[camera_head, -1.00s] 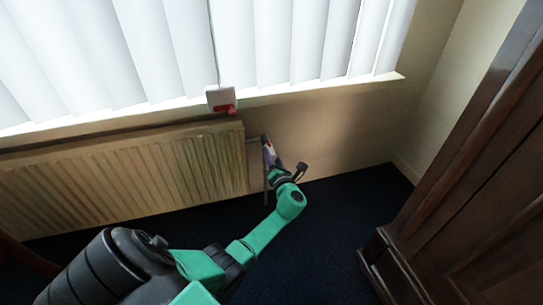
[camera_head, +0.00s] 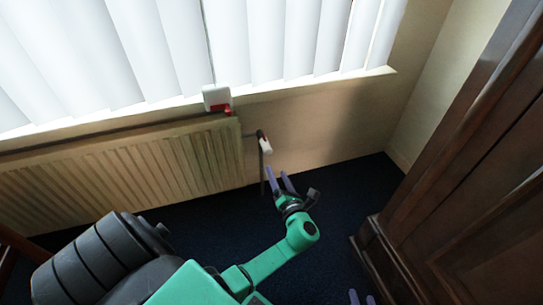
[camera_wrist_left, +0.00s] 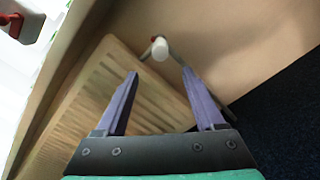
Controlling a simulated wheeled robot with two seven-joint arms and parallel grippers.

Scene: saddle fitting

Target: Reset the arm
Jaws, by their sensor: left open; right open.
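My left gripper (camera_head: 277,172) is open and empty, in front of and below the white valve head (camera_head: 266,146) at the radiator's right end. A visible gap separates its fingertips from the valve. In the left wrist view the purple fingers (camera_wrist_left: 160,82) are spread wide, and the white valve head (camera_wrist_left: 160,48) shows beyond and between them. My right gripper (camera_head: 361,298) shows only as two purple fingertips at the bottom edge of the head view; they are apart, with nothing seen between them.
The ribbed radiator (camera_head: 130,172) stands along the wall under the blinds. A white box with a red part (camera_head: 216,98) sits at the sill above it. A dark wooden cabinet (camera_head: 460,190) fills the right side. Dark blue carpet (camera_head: 335,200) is clear between them.

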